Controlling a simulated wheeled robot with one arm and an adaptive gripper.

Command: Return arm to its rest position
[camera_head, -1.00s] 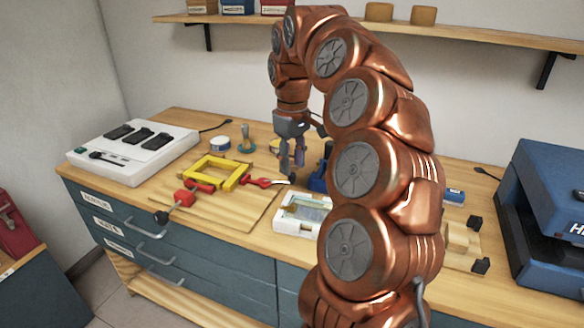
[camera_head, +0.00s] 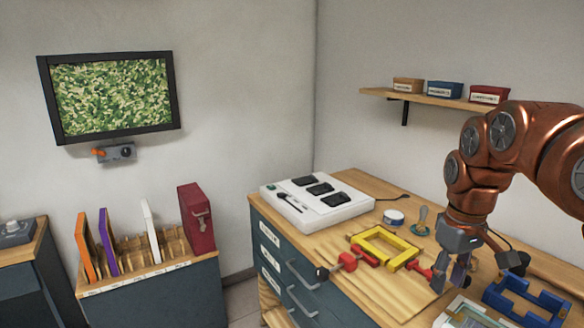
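My copper-coloured arm comes in from the right edge and bends down over the workbench (camera_head: 400,315). My gripper (camera_head: 448,284) hangs at its end, fingers pointing down, near the red-handled tool beside the yellow frame (camera_head: 386,250). The fingers look slightly apart, with nothing visible between them. Whether the tips touch anything is hard to tell. The rest of my arm is cut off by the picture edge.
A white charger box (camera_head: 316,202) sits at the bench's back left. A red clamp (camera_head: 346,262), a blue holder (camera_head: 524,300) and a tape roll (camera_head: 394,217) lie around. A shelf (camera_head: 428,97) holds small boxes. Left stands a rack cabinet (camera_head: 160,295) with a red case (camera_head: 197,217).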

